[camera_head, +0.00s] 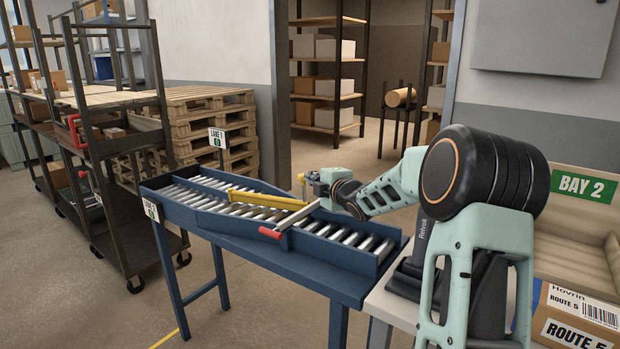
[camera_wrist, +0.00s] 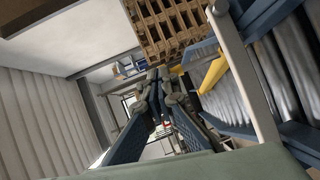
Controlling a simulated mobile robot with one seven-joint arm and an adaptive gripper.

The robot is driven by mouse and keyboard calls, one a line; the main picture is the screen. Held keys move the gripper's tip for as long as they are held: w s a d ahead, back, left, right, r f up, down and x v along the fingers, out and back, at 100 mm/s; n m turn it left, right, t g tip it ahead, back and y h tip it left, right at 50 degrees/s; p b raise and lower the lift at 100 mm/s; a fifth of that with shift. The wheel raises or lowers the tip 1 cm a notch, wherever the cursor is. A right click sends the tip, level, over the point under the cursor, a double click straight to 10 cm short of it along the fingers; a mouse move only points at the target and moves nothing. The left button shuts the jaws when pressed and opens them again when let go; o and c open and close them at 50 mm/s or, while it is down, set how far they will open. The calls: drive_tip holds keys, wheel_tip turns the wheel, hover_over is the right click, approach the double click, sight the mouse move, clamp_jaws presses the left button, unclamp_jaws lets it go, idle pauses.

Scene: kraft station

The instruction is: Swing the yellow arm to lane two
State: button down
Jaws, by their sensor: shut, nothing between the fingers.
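The yellow arm (camera_head: 268,199) lies across the rollers of the blue conveyor (camera_head: 280,262), its left end near the divider between the two branches. A pale lever bar (camera_head: 298,214) with a red grip (camera_head: 270,233) joins near its right end. The yellow arm also shows in the wrist view (camera_wrist: 214,74), beside the pale bar (camera_wrist: 243,85). My gripper (camera_head: 309,178) is above the conveyor's far side, beyond the lever. Exact contact with the lever cannot be told.
A LANE 1 sign (camera_head: 217,138) stands at the far branch; another sign (camera_head: 151,210), hard to read, is at the near branch. Pallets (camera_head: 215,125) and a dark cart (camera_head: 115,190) stand left. A labelled box (camera_head: 575,318) is front right. The rollers carry no parcels.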

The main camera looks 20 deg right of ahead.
drive_tip(key=shift+d+r, duration=0.2)
drive_tip(key=shift+d, duration=0.05)
drive_tip(key=shift+s+d, duration=0.1)
drive_tip(key=shift+s, duration=0.2)
drive_tip(key=a+v, duration=0.1)
drive_tip(key=v, duration=1)
drive_tip(key=shift+s+d, duration=0.15)
drive_tip(key=shift+s, duration=0.1)
drive_tip(key=shift+f, duration=0.2)
drive_tip(key=shift+r, duration=0.1)
